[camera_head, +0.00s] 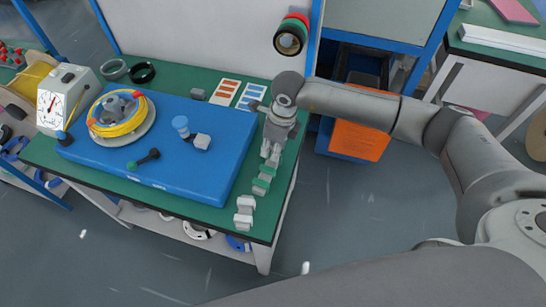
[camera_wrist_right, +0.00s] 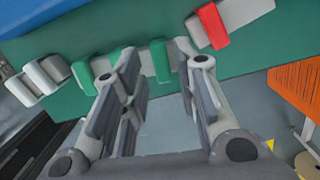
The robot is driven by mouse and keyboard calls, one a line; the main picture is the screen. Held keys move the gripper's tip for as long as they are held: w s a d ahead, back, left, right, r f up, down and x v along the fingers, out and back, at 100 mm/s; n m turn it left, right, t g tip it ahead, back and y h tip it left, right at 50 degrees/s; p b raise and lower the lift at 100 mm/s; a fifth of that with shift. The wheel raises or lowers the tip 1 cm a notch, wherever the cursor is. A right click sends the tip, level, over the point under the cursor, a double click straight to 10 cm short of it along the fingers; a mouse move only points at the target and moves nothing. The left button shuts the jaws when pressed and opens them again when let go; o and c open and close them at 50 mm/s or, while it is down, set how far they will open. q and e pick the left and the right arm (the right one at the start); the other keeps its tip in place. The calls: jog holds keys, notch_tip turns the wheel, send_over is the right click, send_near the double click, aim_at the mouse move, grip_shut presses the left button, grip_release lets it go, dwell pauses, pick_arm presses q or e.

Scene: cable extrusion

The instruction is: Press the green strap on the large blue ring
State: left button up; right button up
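A green strap (camera_head: 262,182) with pale grey parts lies near the right edge of the green table. In the wrist view, green pieces (camera_wrist_right: 160,61) show between and left of the fingers. My right gripper (camera_head: 270,158) points down just above this strap. Its fingers (camera_wrist_right: 158,58) are apart with a green piece in the gap; I see no grip on it. Blue ring-shaped items lie on the left low shelf (camera_head: 15,150) and under the table (camera_head: 238,243); I cannot tell which is the large blue ring. My left gripper is not in view.
A white strap (camera_head: 244,211) lies at the table's front right corner, and a red strap (camera_wrist_right: 213,26) shows in the wrist view. A blue board (camera_head: 170,160) holds a yellow cable coil (camera_head: 122,114). An orange bin (camera_head: 360,138) stands right of the table.

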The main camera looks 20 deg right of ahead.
jog(key=shift+f+b, duration=1.15)
jog(key=shift+f, duration=0.2)
jog(key=shift+r, duration=0.25)
jog(key=shift+c, duration=0.4)
jog(key=c, duration=0.5)
jog(key=shift+r+p, duration=2.25)
jog(key=shift+r, duration=1.75)
